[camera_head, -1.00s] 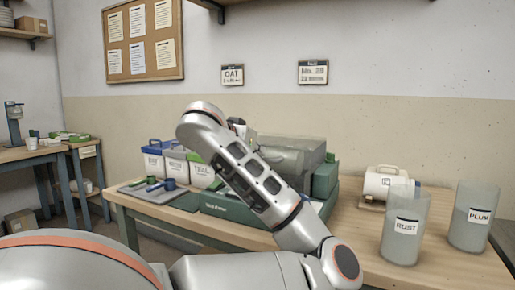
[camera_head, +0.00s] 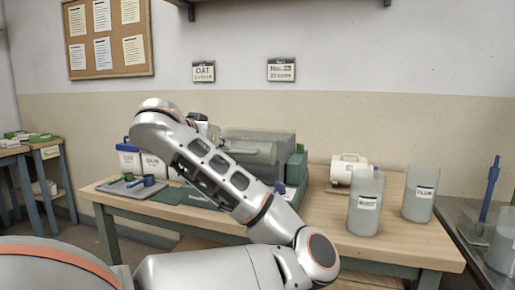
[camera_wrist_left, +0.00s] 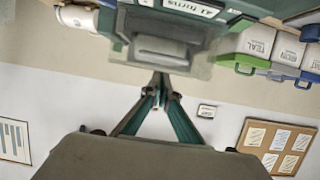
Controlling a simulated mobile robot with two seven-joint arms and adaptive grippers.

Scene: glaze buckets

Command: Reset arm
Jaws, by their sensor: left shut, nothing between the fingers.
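My left arm (camera_head: 215,170) rises in the middle of the head view, bent at the elbow, in front of the workbench. Its forearm hides most of the hand. My left gripper (camera_wrist_left: 160,88) shows in the left wrist view, which is upside down. Its dark green-sided fingers meet at the tips, shut and empty. My right gripper is not in view.
The workbench (camera_head: 330,222) holds a grey-green machine (camera_head: 262,150), a white mug-like container (camera_head: 347,168), and two grey buckets, one front (camera_head: 365,205) and one labelled PLUM (camera_head: 420,197). Lidded white bins (camera_head: 128,158) stand left. A side table (camera_head: 468,232) holds a blue tool (camera_head: 489,190).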

